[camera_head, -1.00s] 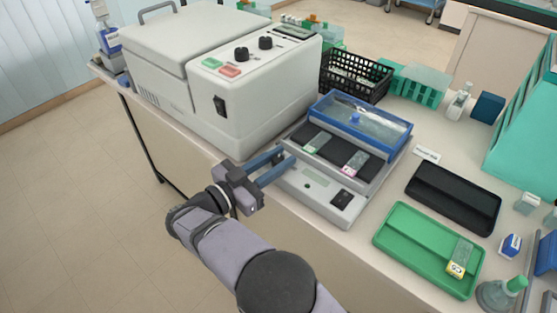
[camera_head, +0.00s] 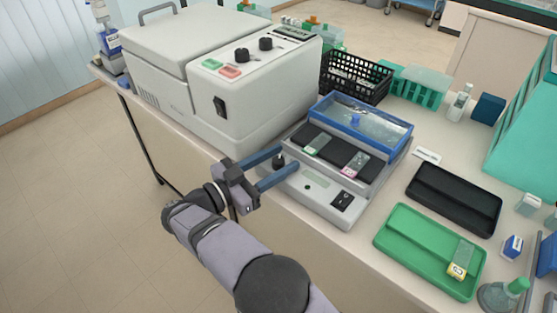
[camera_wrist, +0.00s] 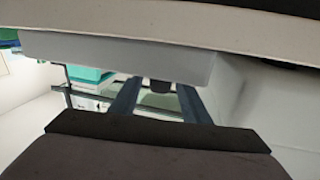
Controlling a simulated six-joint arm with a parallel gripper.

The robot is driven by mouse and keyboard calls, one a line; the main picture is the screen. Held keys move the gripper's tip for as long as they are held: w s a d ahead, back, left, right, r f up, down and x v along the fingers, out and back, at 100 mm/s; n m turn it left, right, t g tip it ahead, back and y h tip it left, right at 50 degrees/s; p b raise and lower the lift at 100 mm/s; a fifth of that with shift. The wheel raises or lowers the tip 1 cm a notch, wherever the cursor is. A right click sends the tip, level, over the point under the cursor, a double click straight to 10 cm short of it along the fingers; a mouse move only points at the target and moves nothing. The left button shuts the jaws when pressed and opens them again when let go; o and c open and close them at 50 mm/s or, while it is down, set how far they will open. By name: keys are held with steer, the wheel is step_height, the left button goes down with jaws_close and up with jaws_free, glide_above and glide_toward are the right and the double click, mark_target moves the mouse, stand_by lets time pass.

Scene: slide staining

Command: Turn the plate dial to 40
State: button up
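The plate dial (camera_head: 279,162) is a small black knob on the front panel of the light grey slide-warming plate (camera_head: 322,205). My gripper (camera_head: 287,159) is open at the left end of that panel, with blue fingers spread apart. In the head view the dial shows in the gap between them, with a space to each finger. In the wrist view the dark dial (camera_wrist: 160,86) also shows between the fingers. I cannot read the dial's setting or its marks. The black switch or display (camera_head: 343,201) sits at the panel's right end.
A large white machine (camera_head: 255,110) stands close at the left. A black tray (camera_head: 453,198) and a green tray (camera_head: 425,245) lie to the right.

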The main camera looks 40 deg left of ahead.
mark_target(274, 164)
steer(key=shift+b+v, duration=0.75)
steer(key=shift+v, duration=2.95)
